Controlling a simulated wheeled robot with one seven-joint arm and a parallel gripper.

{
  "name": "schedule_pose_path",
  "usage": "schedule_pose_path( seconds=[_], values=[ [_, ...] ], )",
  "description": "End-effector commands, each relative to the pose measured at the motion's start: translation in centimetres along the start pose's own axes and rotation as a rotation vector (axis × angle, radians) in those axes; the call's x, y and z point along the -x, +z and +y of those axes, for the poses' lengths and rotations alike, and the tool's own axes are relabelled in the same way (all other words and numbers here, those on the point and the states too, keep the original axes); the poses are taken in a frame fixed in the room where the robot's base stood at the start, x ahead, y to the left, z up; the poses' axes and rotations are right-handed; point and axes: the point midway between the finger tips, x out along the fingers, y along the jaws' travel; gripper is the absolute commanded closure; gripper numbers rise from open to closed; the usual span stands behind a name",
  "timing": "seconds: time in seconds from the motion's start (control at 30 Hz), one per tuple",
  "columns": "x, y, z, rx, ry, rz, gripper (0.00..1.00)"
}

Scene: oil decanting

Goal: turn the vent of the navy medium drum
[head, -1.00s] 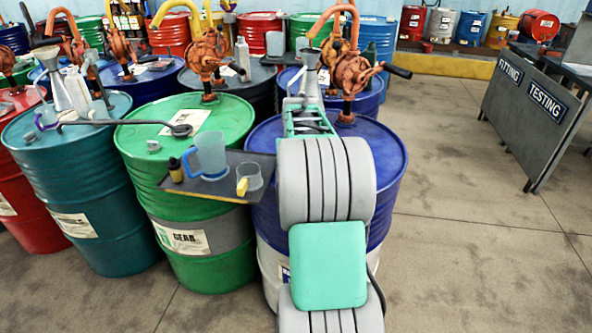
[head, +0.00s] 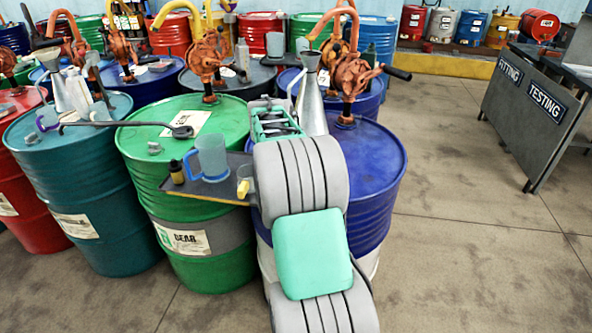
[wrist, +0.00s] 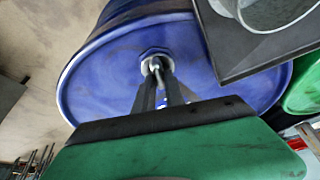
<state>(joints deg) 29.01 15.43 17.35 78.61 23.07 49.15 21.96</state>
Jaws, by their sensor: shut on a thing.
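The navy drum (head: 375,165) stands in the middle of the head view, partly covered by my arm. Its blue top also shows in the wrist view (wrist: 100,85). The vent (wrist: 152,64), a small metal fitting on a hexagonal base, sits on that top. My gripper (wrist: 158,72) reaches down to it with its dark fingers close together, shut on the vent. The fingers hide part of the fitting, so its turn angle cannot be told. In the head view my arm hides the vent and the fingertips.
An orange hand pump (head: 352,80) and a metal funnel (head: 313,108) stand close behind my arm. A dark tray (head: 215,190) with a blue jug (head: 211,156) and a clear cup (head: 247,176) lies left, near the vent. A green drum (head: 190,225) adjoins.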

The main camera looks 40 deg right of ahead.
Motion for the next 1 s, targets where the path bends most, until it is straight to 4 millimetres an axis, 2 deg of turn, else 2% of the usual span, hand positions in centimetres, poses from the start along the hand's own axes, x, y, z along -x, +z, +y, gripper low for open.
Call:
schedule_pose_path(
  seconds=[0.37, 0.4, 0.63, 0.87, 1.0],
  values=[
    [0.0, 0.0, 0.1, -0.007, 0.004, -0.001, 1.00],
    [0.0, 0.0, 0.1, -0.006, 0.004, -0.001, 0.82],
    [0.0, 0.0, 0.0, -0.004, 0.002, 0.000, 0.64],
    [0.0, 0.0, 0.0, -0.002, 0.001, 0.000, 0.64],
    [1.4, -0.1, -0.1, -0.002, -0.001, 0.003, 0.64]
  ],
)
